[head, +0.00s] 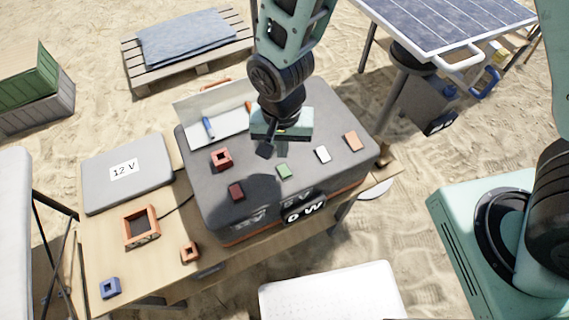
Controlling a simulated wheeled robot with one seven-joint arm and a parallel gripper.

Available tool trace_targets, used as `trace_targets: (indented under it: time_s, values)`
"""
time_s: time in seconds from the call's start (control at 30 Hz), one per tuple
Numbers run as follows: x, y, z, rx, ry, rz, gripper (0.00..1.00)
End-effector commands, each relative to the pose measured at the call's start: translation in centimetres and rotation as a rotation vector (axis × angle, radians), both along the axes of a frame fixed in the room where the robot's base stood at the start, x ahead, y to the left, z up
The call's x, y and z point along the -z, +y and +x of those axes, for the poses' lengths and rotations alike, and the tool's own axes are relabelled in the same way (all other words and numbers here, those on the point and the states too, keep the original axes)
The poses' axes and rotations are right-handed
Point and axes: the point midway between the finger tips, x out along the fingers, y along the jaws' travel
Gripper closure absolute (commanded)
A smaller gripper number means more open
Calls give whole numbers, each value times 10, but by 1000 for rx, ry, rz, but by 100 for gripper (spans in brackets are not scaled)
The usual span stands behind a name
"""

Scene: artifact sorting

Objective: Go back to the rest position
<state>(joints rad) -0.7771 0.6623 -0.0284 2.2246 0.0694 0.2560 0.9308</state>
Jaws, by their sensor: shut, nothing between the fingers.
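My gripper (265,151) points down above the dark grey top of a box (330,125) on the wooden table. Its fingers are small and dark here, shut with nothing visible between them. A red square frame (221,158) is just left of the fingers. A dark red block (236,191), a green block (284,171), a white block (323,154) and an orange block (353,141) lie on the same top. My wrist and arm hide part of the box's back area.
The wooden table (165,270) holds a grey 12 V case (125,172), an orange square frame (141,227), a small orange piece (190,252) and a blue piece (110,288). An open white-lined lid or tray (215,125) is behind. A solar panel (450,25) stands at the back right.

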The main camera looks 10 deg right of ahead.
Motion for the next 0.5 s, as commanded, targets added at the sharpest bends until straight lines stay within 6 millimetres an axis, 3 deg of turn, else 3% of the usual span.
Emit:
trace_targets:
  time_s: [0.17,0.5]
  values:
    - [-16,0,0,1,0,0,100]
    - [-16,0,0,0,0,0,100]
